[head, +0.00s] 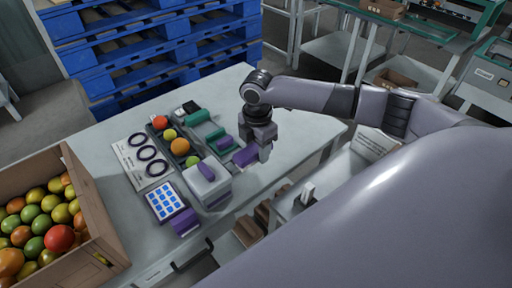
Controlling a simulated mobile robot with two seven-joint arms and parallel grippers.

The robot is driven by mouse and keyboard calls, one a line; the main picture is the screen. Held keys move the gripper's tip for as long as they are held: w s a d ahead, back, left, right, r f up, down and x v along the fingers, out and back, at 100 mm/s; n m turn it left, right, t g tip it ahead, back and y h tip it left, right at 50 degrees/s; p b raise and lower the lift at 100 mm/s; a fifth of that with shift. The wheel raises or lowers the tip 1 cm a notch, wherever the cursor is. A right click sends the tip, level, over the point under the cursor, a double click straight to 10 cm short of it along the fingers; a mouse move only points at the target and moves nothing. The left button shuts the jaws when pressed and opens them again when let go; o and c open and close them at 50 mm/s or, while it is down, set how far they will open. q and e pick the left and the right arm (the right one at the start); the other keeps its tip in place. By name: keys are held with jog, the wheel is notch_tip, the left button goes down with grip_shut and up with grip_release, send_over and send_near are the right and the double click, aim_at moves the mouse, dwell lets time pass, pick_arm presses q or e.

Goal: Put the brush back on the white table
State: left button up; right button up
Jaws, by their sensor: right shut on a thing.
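My right gripper (265,151) is over the right part of the white table (235,92), pointing down. It is shut on a purple thing (244,157), which I take to be the brush. It sticks out to the left of the fingers, low over the tabletop. Whether it touches the table I cannot tell. The fingers hide part of it, and no bristles can be made out. My left gripper is not in view.
A tomato crate (92,215) stands left. Blue pallets (150,50) stand behind. The table's far right is clear.

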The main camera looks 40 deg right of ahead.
jog(key=b, duration=0.6)
send_over(257, 176)
jog(key=shift+f, duration=2.35)
jog(key=shift+f+p, duration=0.15)
jog(key=shift+p, duration=0.35)
jog(key=shift+f, duration=1.4)
jog(key=shift+f, duration=0.4)
jog(key=o, duration=1.2)
jog(key=shift+c, duration=0.2)
jog(key=c, duration=0.3)
jog(key=shift+r, duration=0.15)
